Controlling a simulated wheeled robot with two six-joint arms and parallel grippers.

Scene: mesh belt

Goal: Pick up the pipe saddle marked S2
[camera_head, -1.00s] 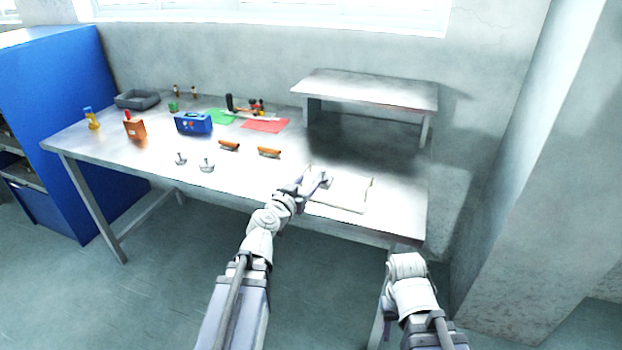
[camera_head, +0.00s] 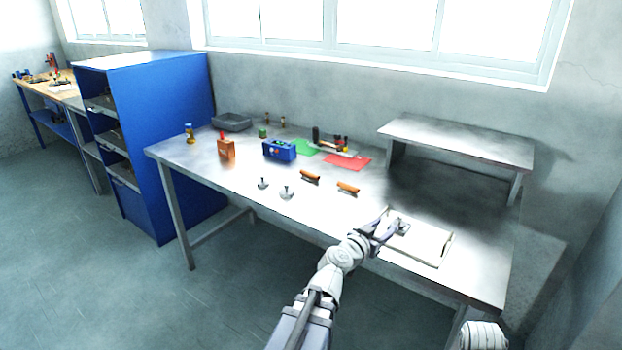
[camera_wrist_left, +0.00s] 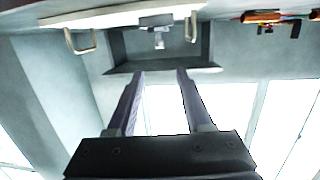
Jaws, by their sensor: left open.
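Small grey metal pieces that look like pipe saddles stand on the table. Two are near its front edge, a left one (camera_head: 263,183) and a right one (camera_head: 287,192). A third (camera_head: 403,226) is on the white tray beside my left gripper. No marking is legible, so I cannot tell which is S2. My left gripper (camera_head: 388,224) is open and empty at the tray's left side. In the left wrist view, the gripper (camera_wrist_left: 160,72) has its fingers apart, with a grey piece (camera_wrist_left: 158,40) beyond the tips, not between them. My right gripper is out of view.
The white tray (camera_head: 420,247) has raised handles. Two orange pieces (camera_head: 310,176) (camera_head: 348,187) lie left of it. A blue box (camera_head: 279,151), an orange box (camera_head: 226,149), a red mat (camera_head: 347,163) and a grey bin (camera_head: 232,121) are farther back. A raised metal shelf (camera_head: 460,143) stands at right.

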